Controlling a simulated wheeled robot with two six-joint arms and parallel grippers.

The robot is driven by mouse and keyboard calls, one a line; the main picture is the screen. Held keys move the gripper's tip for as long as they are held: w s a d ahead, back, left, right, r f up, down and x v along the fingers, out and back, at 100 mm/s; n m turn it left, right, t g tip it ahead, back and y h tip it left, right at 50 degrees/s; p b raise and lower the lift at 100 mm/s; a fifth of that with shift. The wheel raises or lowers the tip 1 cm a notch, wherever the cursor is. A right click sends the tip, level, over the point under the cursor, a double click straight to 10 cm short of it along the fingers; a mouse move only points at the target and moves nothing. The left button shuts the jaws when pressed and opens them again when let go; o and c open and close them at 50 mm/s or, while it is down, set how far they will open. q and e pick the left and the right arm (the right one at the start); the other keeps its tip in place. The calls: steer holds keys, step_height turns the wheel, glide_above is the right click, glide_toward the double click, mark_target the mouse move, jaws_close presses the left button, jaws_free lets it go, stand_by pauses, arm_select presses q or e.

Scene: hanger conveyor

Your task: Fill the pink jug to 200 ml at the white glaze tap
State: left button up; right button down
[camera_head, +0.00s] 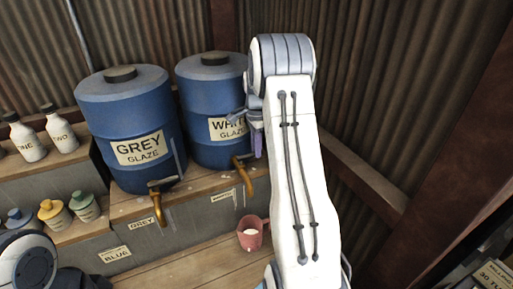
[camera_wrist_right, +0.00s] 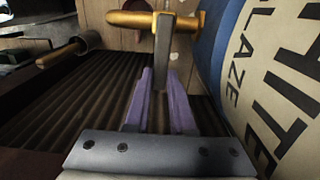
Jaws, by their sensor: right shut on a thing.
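The pink jug (camera_head: 250,236) stands upright on the wooden boards below the brass white glaze tap (camera_head: 244,178), with something white inside; I cannot read its level. No stream shows clearly between tap and jug. The blue white glaze barrel (camera_head: 205,85) stands behind; its lettering fills the right of the wrist view (camera_wrist_right: 285,70). My right gripper (camera_head: 257,146) is at this barrel's front. In the wrist view its purple fingers (camera_wrist_right: 158,85) are shut on the grey tap lever (camera_wrist_right: 162,55), beneath the brass tap body (camera_wrist_right: 150,20). My left gripper is out of view.
The blue grey glaze barrel (camera_head: 125,110) stands to the left, with its own brass tap (camera_head: 158,205). White bottles (camera_head: 61,130) and small coloured jars (camera_head: 55,214) stand on the shelves further left. A wooden beam (camera_head: 365,180) runs along the right wall.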

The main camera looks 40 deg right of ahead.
steer(key=shift+r, duration=0.1)
stand_by(0.8)
steer(key=shift+s+a+m, duration=0.2)
steer(key=shift+s+m, duration=0.25)
steer(key=shift+m, duration=0.5)
steer(key=shift+s+a+m, duration=0.15)
steer(key=shift+s+m, duration=0.25)
steer(key=shift+m, duration=0.55)
steer(key=c, duration=0.8)
jaws_free()
steer(key=shift+o, duration=0.2)
step_height(320, 180, up, 10)
steer(key=b, duration=0.2)
steer(key=shift+r, duration=0.2)
